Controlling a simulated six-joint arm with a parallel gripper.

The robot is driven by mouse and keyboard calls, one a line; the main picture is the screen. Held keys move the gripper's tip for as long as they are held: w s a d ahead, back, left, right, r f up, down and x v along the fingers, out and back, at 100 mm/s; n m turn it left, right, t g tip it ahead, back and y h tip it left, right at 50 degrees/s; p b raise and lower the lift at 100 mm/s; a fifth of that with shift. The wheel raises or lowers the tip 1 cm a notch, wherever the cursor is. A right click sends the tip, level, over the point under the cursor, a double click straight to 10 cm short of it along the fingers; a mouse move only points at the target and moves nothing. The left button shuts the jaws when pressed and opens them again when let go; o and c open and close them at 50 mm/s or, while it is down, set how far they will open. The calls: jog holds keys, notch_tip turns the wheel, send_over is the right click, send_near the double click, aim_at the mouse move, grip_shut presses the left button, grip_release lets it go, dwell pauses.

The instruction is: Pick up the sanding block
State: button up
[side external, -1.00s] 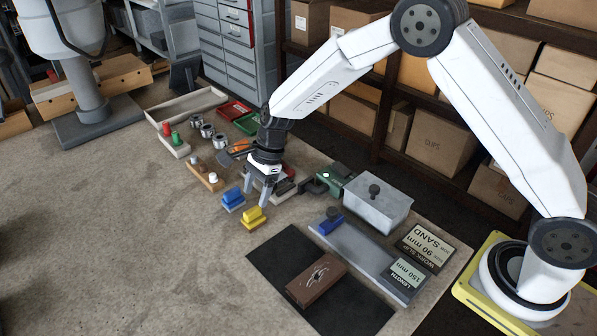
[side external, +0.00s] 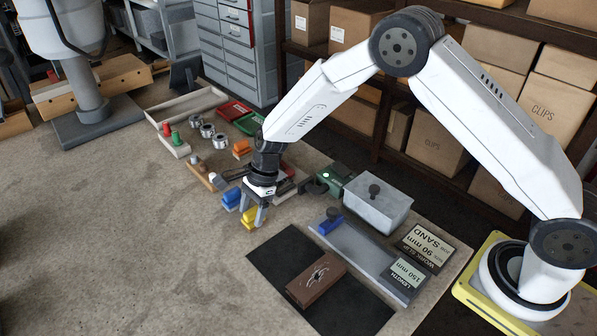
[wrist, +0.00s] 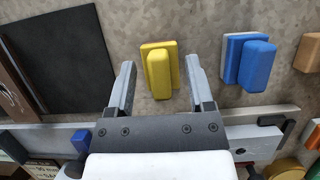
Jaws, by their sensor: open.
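A yellow block (wrist: 161,72) with a narrower raised grip, which looks like a sanding block, lies on the bench; in the side view (side external: 248,223) the fingers partly hide it. A similar blue block (wrist: 249,61) on a pale base lies beside it, to the right in the wrist view; it also shows in the side view (side external: 231,199). I cannot tell from the pictures which one the task names. My gripper (wrist: 161,68) is open and empty. In the wrist view its fingers point at the yellow block, one on each side; contact is not visible.
A brown block (side external: 316,279) lies on a black mat (side external: 277,257) at the front.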

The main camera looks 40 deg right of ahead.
grip_shut()
jog(key=shift+r, duration=0.75)
jog(key=s+d+r, duration=0.3)
jog(key=s+r, duration=0.8)
jog(key=s, duration=0.2)
jog(key=shift+s+d+r, duration=0.25)
jog(key=shift+d, duration=0.15)
